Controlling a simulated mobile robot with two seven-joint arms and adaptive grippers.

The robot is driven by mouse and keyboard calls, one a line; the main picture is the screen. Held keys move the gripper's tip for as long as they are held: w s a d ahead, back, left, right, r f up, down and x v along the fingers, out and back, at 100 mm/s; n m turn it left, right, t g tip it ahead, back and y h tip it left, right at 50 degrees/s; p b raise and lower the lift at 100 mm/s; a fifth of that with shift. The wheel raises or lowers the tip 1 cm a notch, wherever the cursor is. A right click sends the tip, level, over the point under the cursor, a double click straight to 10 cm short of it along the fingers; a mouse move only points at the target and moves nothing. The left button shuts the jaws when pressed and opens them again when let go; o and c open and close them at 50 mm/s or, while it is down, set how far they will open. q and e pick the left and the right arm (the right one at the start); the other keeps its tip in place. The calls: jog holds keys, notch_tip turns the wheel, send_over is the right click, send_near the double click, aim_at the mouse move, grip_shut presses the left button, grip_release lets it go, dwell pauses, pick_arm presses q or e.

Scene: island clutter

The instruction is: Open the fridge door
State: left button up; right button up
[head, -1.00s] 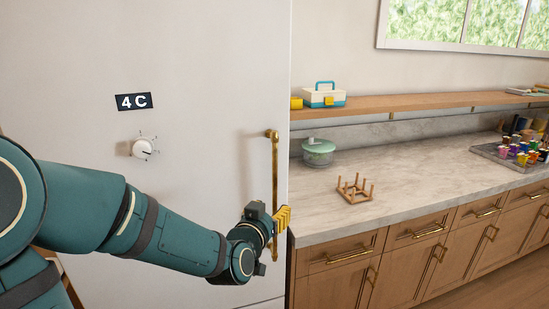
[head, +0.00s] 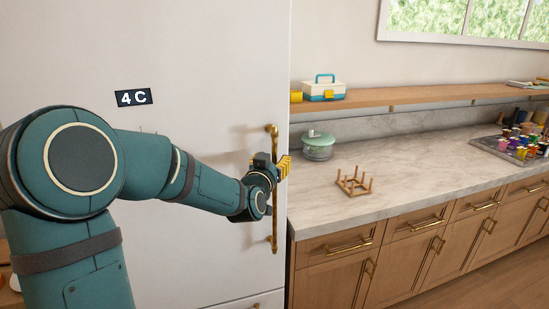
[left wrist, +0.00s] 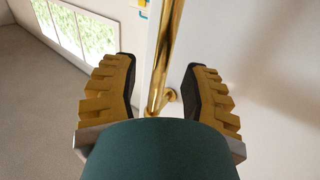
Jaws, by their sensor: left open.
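The white fridge door (head: 215,70) fills the left of the head view and looks shut, with a black "4 C" label (head: 133,97) on it. Its vertical brass handle (head: 274,235) runs along the right edge of the door. My left gripper (head: 284,167) is at the upper half of the handle. In the left wrist view, the open fingers of my left gripper (left wrist: 156,95) stand on either side of the brass handle (left wrist: 165,50), with gaps on both sides. The dial on the door is hidden behind my left arm. My right gripper is not in view.
A marble counter (head: 400,170) over wooden cabinets stands right of the fridge. On it are a green-lidded pot (head: 318,147), a wooden peg rack (head: 354,182) and a tray of colourful spools (head: 520,145). A shelf above holds a toolbox (head: 323,88).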

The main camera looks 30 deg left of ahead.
pick_arm(q)
jog(key=shift+x, duration=0.95)
grip_shut()
